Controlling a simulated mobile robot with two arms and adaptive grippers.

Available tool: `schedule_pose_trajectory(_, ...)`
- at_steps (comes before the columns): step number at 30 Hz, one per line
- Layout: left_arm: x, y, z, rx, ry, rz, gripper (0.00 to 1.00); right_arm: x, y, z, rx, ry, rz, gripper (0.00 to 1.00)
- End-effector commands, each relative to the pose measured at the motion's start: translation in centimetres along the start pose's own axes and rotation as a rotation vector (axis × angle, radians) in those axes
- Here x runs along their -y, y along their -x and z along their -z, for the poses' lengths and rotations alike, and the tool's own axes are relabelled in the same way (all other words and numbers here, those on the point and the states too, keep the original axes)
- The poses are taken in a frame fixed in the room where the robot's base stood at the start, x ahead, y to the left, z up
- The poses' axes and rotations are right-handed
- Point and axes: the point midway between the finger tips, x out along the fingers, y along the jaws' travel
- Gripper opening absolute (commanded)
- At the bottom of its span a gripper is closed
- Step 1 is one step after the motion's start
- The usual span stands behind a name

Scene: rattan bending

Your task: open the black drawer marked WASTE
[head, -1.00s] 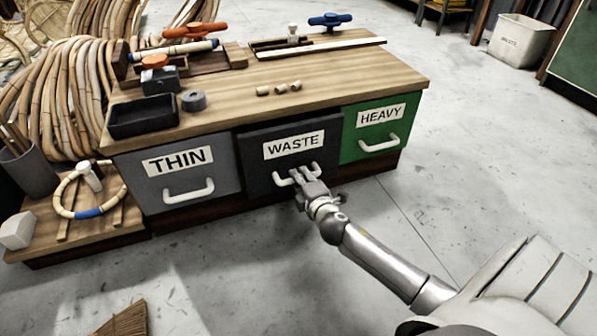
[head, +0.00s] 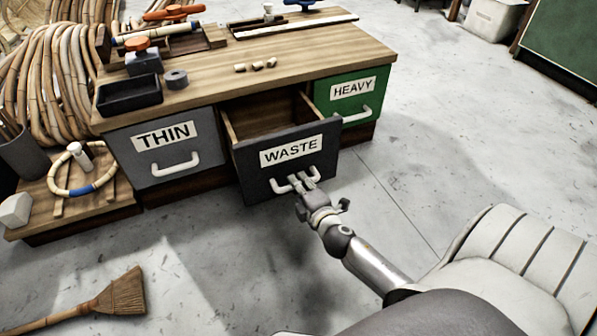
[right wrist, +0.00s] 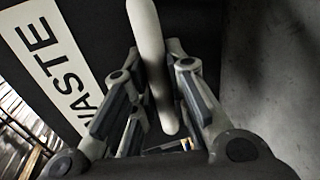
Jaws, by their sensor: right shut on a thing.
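The black drawer marked WASTE (head: 262,178) stands pulled well out of the bench, between the grey THIN drawer (head: 150,150) and the green HEAVY drawer (head: 352,92), which are both shut. Its wooden inside shows and looks empty where visible. My right gripper (head: 301,184) is shut on the drawer's white handle (head: 281,189). In the right wrist view the handle (right wrist: 150,50) runs between the two fingers, beside the WASTE label (right wrist: 48,60). My left gripper is not in view.
The wooden bench top (head: 310,55) bears a black tray (head: 130,95), a tape roll (head: 176,79) and short rattan pieces. A low platform with a rattan ring (head: 60,180) stands at left. A broom (head: 115,297) lies on the floor.

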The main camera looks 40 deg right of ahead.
Motion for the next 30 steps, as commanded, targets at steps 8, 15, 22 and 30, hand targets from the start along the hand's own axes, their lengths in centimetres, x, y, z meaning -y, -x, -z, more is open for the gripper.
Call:
schedule_pose_trajectory(8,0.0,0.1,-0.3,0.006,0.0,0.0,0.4,0.1,0.0,0.1,-0.001,0.0,0.001,0.0)
schedule_pose_trajectory(15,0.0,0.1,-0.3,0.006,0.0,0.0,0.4,0.0,0.0,0.0,-0.001,0.0,0.001,0.37)
schedule_pose_trajectory(22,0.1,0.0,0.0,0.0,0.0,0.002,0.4,0.0,0.0,0.0,-0.001,0.0,0.0,0.37)
schedule_pose_trajectory(30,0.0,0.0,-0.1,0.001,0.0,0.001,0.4,0.1,2.5,0.1,-0.001,-0.002,0.003,0.37)
